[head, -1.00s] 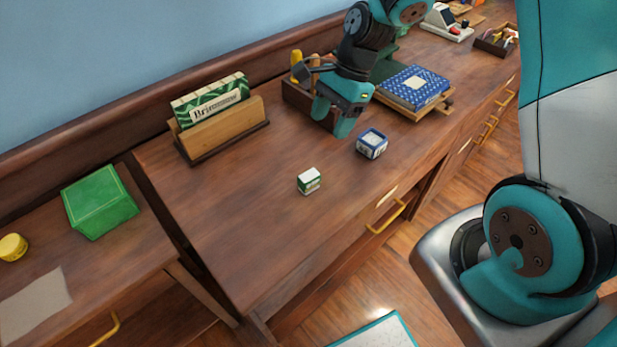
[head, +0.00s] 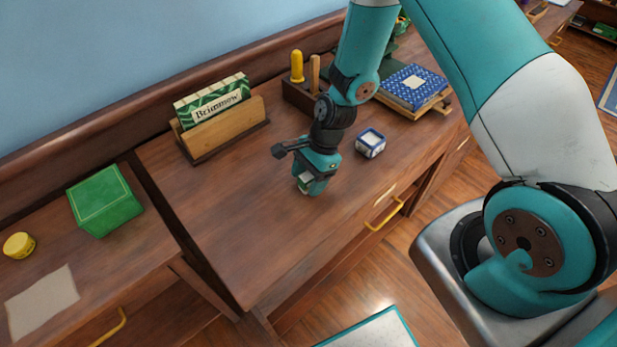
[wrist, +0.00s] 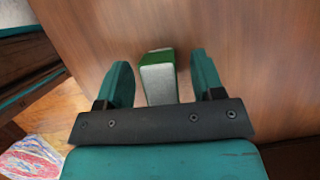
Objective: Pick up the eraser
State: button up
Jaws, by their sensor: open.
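The eraser (wrist: 158,82) is a small white and green block on the wooden desk. In the wrist view it lies between the two teal fingers of my gripper (wrist: 160,80), with a gap on each side. In the head view my gripper (head: 312,186) is down over the eraser and hides most of it; a sliver of the eraser (head: 304,187) shows at the fingers. The gripper is open.
A small blue and white box (head: 370,143) stands close to the right of my gripper. A blue patterned book (head: 414,86) lies farther right. The desk's front left is clear.

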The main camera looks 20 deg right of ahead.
aim_at(307, 176)
jog(key=shift+a+f, duration=0.2)
jog(key=shift+f, duration=0.25)
jog(key=shift+c, duration=0.3)
jog(key=c, duration=0.9)
jog(key=shift+c, duration=0.2)
notch_tip(307, 176, up, 20)
jog(key=b, duration=0.1)
